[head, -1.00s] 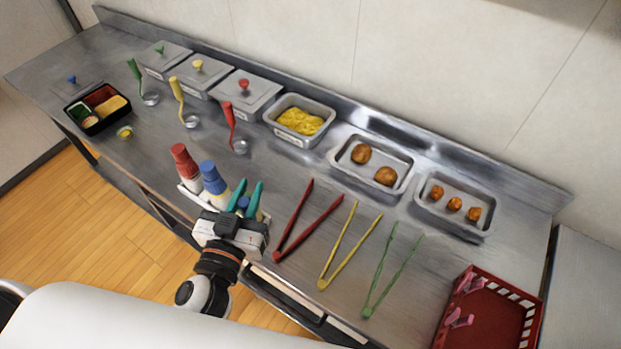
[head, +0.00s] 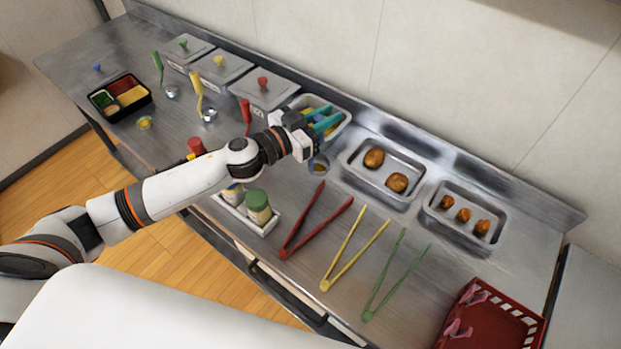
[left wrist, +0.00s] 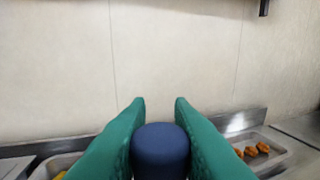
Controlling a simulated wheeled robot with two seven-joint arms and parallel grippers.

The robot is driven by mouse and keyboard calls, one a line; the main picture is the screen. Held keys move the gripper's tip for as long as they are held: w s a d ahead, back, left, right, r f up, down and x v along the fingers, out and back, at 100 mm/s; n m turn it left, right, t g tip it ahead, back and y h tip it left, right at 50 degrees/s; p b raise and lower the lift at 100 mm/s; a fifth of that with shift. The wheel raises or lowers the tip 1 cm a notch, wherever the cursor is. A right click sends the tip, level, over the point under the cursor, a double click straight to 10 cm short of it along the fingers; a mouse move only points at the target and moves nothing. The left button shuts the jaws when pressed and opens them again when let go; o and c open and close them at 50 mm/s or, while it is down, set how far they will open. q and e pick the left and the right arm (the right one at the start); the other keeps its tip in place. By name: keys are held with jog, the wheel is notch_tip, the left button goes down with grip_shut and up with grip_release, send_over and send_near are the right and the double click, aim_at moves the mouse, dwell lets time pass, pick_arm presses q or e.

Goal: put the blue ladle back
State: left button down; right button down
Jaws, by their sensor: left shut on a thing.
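My left gripper (head: 326,122) has teal fingers and is shut on the blue ladle, in front of the open pan of yellow food. In the left wrist view, the round dark blue handle end of the blue ladle (left wrist: 160,150) sits between the fingertips (left wrist: 160,115). In the head view its metal bowl (head: 319,164) shows below the gripper, low over or on the counter; I cannot tell if it touches. Most of the handle is hidden by the gripper. My right gripper is not in view.
Green (head: 158,68), yellow (head: 199,92) and red (head: 245,112) ladles stand in a row to the left, the red one close to my arm. A bottle rack (head: 262,229) is below my arm. Red tongs (head: 312,222) and a tray with two brown balls (head: 352,176) are to the right.

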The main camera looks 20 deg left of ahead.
pick_arm(q)
notch_tip(320, 180, down, 9)
jog(key=w+a+b, duration=0.2)
jog(key=shift+w+a+r, duration=0.2)
jog(key=shift+w+a, duration=0.1)
jog(key=shift+a, duration=0.1)
jog(key=shift+f, duration=0.1)
jog(key=shift+f, duration=0.1)
jog(key=c, duration=1.3)
grip_release()
jog(key=v, duration=0.2)
jog(key=b+v, duration=0.1)
jog(key=v, duration=0.2)
jog(key=b+v, duration=0.1)
jog(key=v, duration=0.1)
jog(key=shift+s+a+r, duration=0.1)
jog(key=shift+s+r, duration=0.15)
